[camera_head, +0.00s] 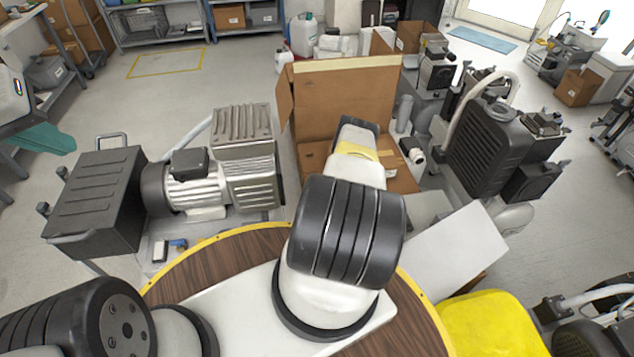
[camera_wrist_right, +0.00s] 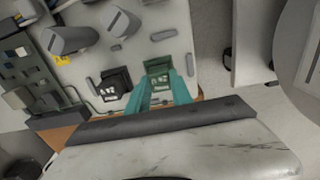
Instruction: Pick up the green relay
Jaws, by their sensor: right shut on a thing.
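The green relay (camera_wrist_right: 158,66) is in the right wrist view, a small green block at a pale panel (camera_wrist_right: 190,25). My right gripper (camera_wrist_right: 163,85) has its two teal fingers shut on it, one on each side. I cannot tell whether the relay still touches the panel. In the head view my own arm hides the right gripper and the relay.
A black relay-like block (camera_wrist_right: 115,83) sits left of the green one. Grey cylinders (camera_wrist_right: 70,40) stand on the panel. In the head view, an open cardboard box (camera_head: 345,95) is behind my arm, a compressor (camera_head: 245,160) at left and a yellow object (camera_head: 490,325) at right.

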